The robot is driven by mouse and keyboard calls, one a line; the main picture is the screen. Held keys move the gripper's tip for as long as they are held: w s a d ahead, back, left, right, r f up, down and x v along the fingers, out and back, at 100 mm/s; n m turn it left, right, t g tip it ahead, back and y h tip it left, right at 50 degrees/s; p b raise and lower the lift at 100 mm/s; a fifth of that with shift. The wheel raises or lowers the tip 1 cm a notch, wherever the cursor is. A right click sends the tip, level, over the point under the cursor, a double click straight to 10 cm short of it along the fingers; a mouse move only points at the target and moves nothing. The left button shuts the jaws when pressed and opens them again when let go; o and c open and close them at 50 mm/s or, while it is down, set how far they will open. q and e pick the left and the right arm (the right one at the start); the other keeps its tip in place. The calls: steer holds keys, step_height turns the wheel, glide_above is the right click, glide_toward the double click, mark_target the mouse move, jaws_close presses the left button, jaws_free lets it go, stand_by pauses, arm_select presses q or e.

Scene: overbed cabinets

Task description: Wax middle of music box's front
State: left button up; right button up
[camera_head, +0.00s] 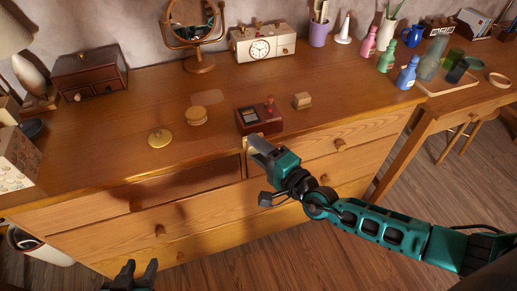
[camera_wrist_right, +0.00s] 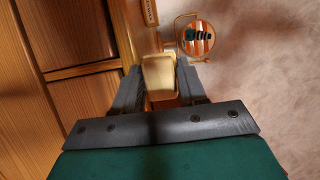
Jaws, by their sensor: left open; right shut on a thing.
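I take the small dark red box (camera_head: 252,122) with red parts on top to be the music box. It sits near the dresser's front edge, its front towards me. My right gripper (camera_head: 252,144) is just in front of it, below its front face. It is shut on a cream block (camera_wrist_right: 158,76), seen between the fingers in the right wrist view. The fingers mostly hide the block in the head view, and I cannot tell whether it touches the box. My left gripper (camera_head: 140,272) is open and empty at the bottom, low before the dresser.
A mirror (camera_head: 197,62) and clock radio (camera_head: 263,46) stand behind; bottles (camera_head: 407,74) are far right.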

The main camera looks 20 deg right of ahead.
steer(key=shift+w, duration=0.35)
steer(key=shift+w, duration=0.25)
steer(key=shift+d+b, duration=0.1)
steer(key=shift+b, duration=0.25)
steer(key=shift+d+b, duration=0.8)
steer(key=shift+d, duration=1.05)
